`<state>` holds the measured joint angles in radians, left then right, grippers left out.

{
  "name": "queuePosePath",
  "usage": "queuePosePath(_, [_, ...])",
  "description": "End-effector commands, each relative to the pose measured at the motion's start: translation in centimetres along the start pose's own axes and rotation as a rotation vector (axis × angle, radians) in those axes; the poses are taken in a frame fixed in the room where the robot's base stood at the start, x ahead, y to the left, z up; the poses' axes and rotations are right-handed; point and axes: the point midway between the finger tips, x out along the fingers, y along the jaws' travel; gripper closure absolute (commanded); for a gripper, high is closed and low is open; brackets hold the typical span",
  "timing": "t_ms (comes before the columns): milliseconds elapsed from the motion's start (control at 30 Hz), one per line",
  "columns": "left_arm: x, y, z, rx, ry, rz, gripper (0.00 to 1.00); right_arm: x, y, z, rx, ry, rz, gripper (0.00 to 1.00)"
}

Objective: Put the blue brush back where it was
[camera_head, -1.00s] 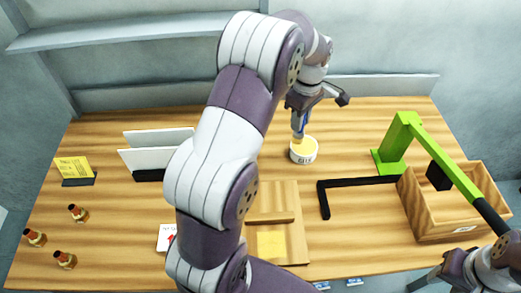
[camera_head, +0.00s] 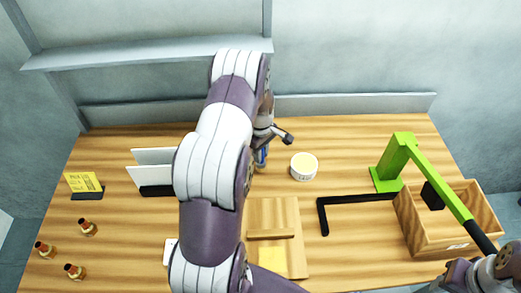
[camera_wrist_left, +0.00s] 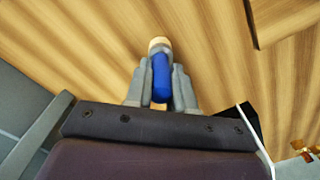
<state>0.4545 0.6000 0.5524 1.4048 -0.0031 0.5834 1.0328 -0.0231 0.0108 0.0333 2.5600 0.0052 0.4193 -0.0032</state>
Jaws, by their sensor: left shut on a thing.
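The blue brush (camera_wrist_left: 161,78) is held between the two grey fingers of my left gripper (camera_wrist_left: 160,88), with its pale end pointing away in the left wrist view. In the head view, the blue brush (camera_head: 262,157) shows only in part beside my arm, left of a round white tub (camera_head: 304,166) with a pale yellow top. My left gripper (camera_head: 266,145) is mostly hidden there by my own arm. In the wrist view, bare wood lies behind the brush tip; I cannot tell whether the tip touches it. My right arm shows at the lower right, its jaws unclear.
A wooden board with a yellow square (camera_head: 270,262) lies at front centre. A black L-shaped bar (camera_head: 350,199), a green arm on a stand (camera_head: 390,165) and an open wooden box (camera_head: 415,238) are to the right.

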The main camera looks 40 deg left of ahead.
Motion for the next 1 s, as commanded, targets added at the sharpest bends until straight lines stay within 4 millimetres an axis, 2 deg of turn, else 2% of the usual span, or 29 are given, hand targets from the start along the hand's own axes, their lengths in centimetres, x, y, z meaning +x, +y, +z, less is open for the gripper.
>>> queuePosePath(200, [0.4, 0.0, 0.0, 0.0, 0.0, 0.0, 1.0, 0.4, 0.0, 0.1, 0.0, 0.0, 0.0, 0.57])
queuePosePath(233, [0.3, 0.0, 0.0, 0.0, 0.0, 0.0, 0.67, 0.2, 0.0, 0.0, 0.0, 0.0, 0.0, 0.57])
queuePosePath(300, [0.3, 0.0, 0.0, 0.0, 0.0, 0.0, 0.51, 0.2, 0.0, 0.0, 0.0, 0.0, 0.0, 0.57])
queuePosePath(533, [0.2, 0.0, 0.0, 0.0, 0.0, 0.0, 0.51, 0.2, 0.0, 0.0, 0.0, 0.0, 0.0, 0.57])
queuePosePath(600, [-0.2, 0.0, 0.0, 0.0, 0.0, 0.001, 0.51, -0.1, 0.0, 0.0, 0.0, 0.0, 0.0, 0.57])
queuePosePath(667, [-0.6, 0.1, -0.1, 0.0, 0.002, 0.004, 0.51, 0.4, 0.0, 0.0, 0.0, 0.0, 0.0, 0.57])
queuePosePath(767, [-2.7, 0.1, 0.0, 0.0, 0.003, 0.005, 0.51, 1.3, 0.0, 0.1, 0.0, 0.0, 0.0, 0.57])
queuePosePath(1000, [-9.0, 0.1, 0.0, 0.0, 0.002, 0.004, 0.51, 2.8, 0.0, 0.3, 0.0, 0.0, 0.0, 0.57])
